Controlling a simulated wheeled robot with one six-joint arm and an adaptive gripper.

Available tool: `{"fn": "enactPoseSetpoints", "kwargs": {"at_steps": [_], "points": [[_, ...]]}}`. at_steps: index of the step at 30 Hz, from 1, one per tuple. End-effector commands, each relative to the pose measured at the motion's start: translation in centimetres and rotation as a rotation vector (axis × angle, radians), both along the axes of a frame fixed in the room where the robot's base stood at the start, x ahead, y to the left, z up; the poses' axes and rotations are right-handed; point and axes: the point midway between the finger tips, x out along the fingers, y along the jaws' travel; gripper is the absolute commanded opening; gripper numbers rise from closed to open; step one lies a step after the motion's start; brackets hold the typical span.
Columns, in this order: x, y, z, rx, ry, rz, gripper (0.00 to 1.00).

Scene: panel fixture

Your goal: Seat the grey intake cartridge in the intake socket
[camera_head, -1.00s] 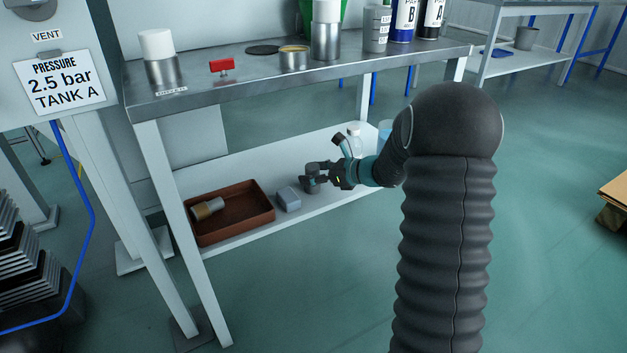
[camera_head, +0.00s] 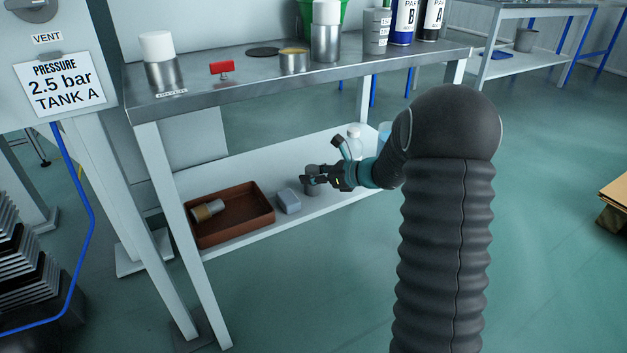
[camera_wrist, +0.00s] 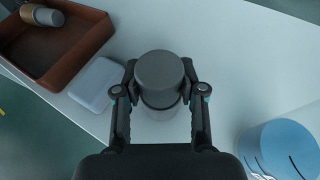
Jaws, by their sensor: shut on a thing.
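The grey intake cartridge (camera_wrist: 159,72) is a short grey cylinder with a darker cap, upright at the lower shelf. My gripper (camera_wrist: 159,88) has a finger on each side of it and is shut on it. In the head view my gripper (camera_head: 314,178) reaches in over the lower shelf from the right, and the cartridge (camera_head: 312,187) shows partly behind the fingers. I cannot tell whether its base touches the shelf. No intake socket can be made out in either view.
A brown tray (camera_head: 236,238) holding a tan-and-grey cylinder (camera_head: 208,210) stands left on the lower shelf (camera_head: 330,205). A pale blue-grey block (camera_head: 288,201) lies between tray and gripper. A blue container (camera_wrist: 280,150) stands to the right. The steel worktop (camera_head: 220,90) overhangs the shelf.

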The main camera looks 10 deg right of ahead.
Motion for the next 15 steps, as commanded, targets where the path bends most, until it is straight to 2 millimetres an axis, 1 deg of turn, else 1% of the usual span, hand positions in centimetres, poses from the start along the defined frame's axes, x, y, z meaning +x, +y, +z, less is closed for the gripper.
{"fn": "enactPoseSetpoints", "kwargs": {"at_steps": [15], "points": [[0.01, 0.0, 0.67, -0.001, -0.001, 0.0, 0.0]]}}
